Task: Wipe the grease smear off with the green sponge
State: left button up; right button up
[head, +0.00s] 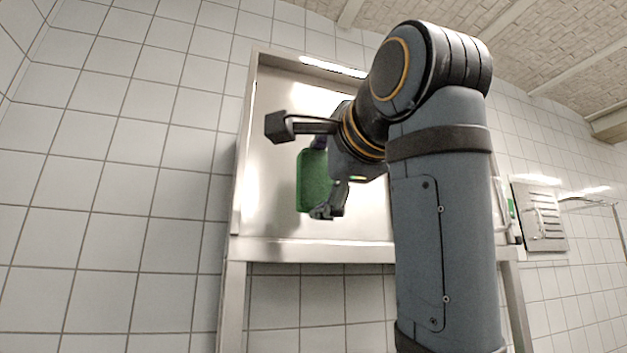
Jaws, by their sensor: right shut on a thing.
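The green sponge (314,182) is held between the two spread dark fingers of my right gripper (301,170), over the shiny steel worktop (262,205). The gripper is shut on the sponge. I cannot tell whether the sponge touches the steel. A small dark purple patch shows at the sponge's upper end, and I cannot tell what it is. I do not see a grease smear; my right arm hides the right part of the worktop. My left gripper is not in view.
The worktop has a raised steel rim (310,251) and legs (232,305). A slatted metal panel (541,217) is at the right. A small green and white item (511,212) is partly hidden behind my arm. White tiled walls surround the worktop.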

aim_at(310, 184)
jog(key=shift+s, duration=0.15)
jog(key=shift+d+r, duration=0.1)
jog(key=shift+d, duration=0.05)
jog(key=shift+w, duration=0.45)
jog(key=p+x, duration=0.1)
jog(key=x, duration=0.3)
jog(key=shift+w+a+p, duration=0.1)
jog(key=shift+a+p, duration=0.15)
jog(key=shift+p, duration=0.1)
jog(key=shift+w, duration=0.35)
jog(key=shift+p+x, duration=0.5)
jog(key=shift+x, duration=0.4)
jog(key=d, duration=0.1)
jog(key=w+d, duration=0.1)
jog(key=d, duration=0.1)
jog(key=shift+w+d, duration=0.1)
jog(key=shift+d, duration=0.25)
